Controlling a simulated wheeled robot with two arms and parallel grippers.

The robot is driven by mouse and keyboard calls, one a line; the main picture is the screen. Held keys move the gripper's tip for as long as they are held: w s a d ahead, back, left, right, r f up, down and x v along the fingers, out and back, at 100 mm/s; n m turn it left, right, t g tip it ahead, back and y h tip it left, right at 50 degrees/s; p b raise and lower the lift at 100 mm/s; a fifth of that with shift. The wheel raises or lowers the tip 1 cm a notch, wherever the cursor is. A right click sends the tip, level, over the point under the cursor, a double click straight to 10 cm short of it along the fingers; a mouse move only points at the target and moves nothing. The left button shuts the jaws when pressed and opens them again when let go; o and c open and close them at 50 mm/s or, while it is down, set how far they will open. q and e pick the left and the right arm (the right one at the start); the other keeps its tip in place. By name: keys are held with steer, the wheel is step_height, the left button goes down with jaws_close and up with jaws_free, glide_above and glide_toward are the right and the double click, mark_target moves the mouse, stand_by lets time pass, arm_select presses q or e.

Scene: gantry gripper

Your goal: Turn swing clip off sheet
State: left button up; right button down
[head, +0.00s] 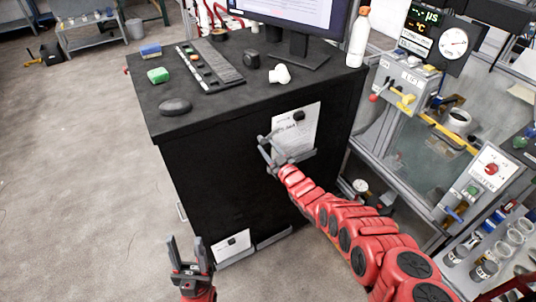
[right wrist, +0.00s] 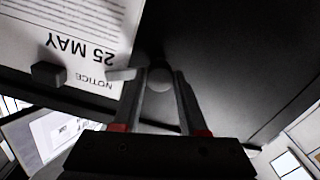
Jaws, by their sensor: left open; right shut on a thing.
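A white notice sheet (head: 303,128) hangs on the black cabinet's front; in the right wrist view (right wrist: 65,30) it reads "NOTICE" and "25 MAY", upside down. My right gripper (head: 271,147) is at the sheet's left side in the head view. In the right wrist view its fingers (right wrist: 160,82) are shut on a small pale rounded piece (right wrist: 158,74), seemingly the swing clip. A light bar (right wrist: 120,74) runs from it to the sheet's edge and appears to overlap it. My left gripper (head: 188,250) is open and empty, low in front of the cabinet.
A dark block (right wrist: 47,74) sits on the sheet. The black cabinet (head: 195,170) carries a monitor (head: 300,14), white bottle (head: 358,38) and small items. A second paper (head: 232,246) is low on its front. A metal rack (head: 400,130) stands right.

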steer(key=n+p, duration=0.1)
steer(key=n, duration=0.2)
steer(key=shift+n, duration=0.4)
steer(key=n, duration=0.2)
steer(key=shift+f+n+p, duration=0.1)
steer(key=shift+n+p, duration=0.2)
steer(key=shift+n, duration=0.1)
steer(key=shift+a+n, duration=0.1)
steer(key=shift+n, duration=0.8)
steer(key=shift+f+n+b, duration=0.15)
steer(key=shift+n+b, duration=0.2)
steer(key=shift+n, duration=0.45)
steer(key=shift+r+n+b, duration=0.2)
steer(key=shift+n+b, duration=0.3)
steer(key=shift+n, duration=0.9)
steer(key=shift+c, duration=2.2)
jaws_free()
